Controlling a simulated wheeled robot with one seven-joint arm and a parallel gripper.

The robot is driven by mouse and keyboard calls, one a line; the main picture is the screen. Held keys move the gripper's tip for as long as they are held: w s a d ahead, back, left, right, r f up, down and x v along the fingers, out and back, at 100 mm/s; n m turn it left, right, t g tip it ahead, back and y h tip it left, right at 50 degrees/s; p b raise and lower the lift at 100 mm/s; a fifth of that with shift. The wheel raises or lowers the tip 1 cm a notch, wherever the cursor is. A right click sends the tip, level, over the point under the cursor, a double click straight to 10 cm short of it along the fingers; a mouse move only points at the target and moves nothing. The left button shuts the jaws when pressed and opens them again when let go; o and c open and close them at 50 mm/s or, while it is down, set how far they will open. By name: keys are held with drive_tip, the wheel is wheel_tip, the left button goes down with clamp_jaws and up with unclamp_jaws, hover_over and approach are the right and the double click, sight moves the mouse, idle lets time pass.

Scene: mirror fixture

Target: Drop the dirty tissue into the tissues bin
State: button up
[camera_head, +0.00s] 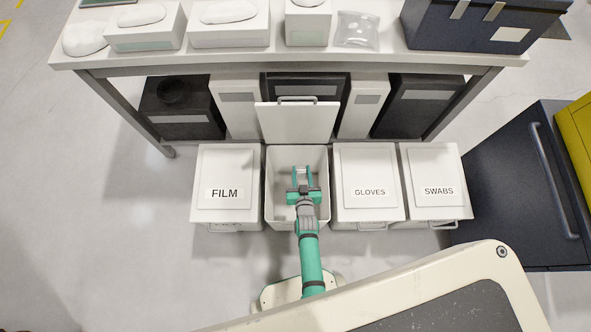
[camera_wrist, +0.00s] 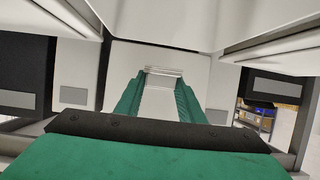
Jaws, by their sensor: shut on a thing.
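The open white bin (camera_head: 270,205) stands between the bins labelled FILM and GLOVES. Its own label is not readable. Its lid (camera_head: 297,122) is raised upright at the back, with a handle on top; the lid also shows ahead in the wrist view (camera_wrist: 195,66). My gripper (camera_head: 303,172) is over the bin's opening, with its fingers pointing toward the lid. In the wrist view the green fingers (camera_wrist: 158,98) are shut on a small pale thing, which looks like the dirty tissue; its outline hardly stands out against the white behind it.
The FILM bin (camera_head: 226,166) is closed on the left. The GLOVES bin (camera_head: 369,165) and SWABS bin (camera_head: 433,165) are closed on the right. A table (camera_head: 300,61) with boxes stands behind, over more bins. A dark cabinet (camera_head: 510,190) stands at right.

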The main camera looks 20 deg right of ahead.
sight(302, 177)
drive_tip(key=shift+f, duration=1.6)
drive_tip(key=o, duration=1.1)
drive_tip(key=shift+s+r, duration=0.2)
drive_tip(key=shift+s, duration=0.35)
drive_tip(key=v, duration=0.9)
drive_tip(key=shift+s+a+r, duration=0.1)
drive_tip(key=shift+s+a, duration=0.1)
drive_tip(key=shift+s, duration=0.1)
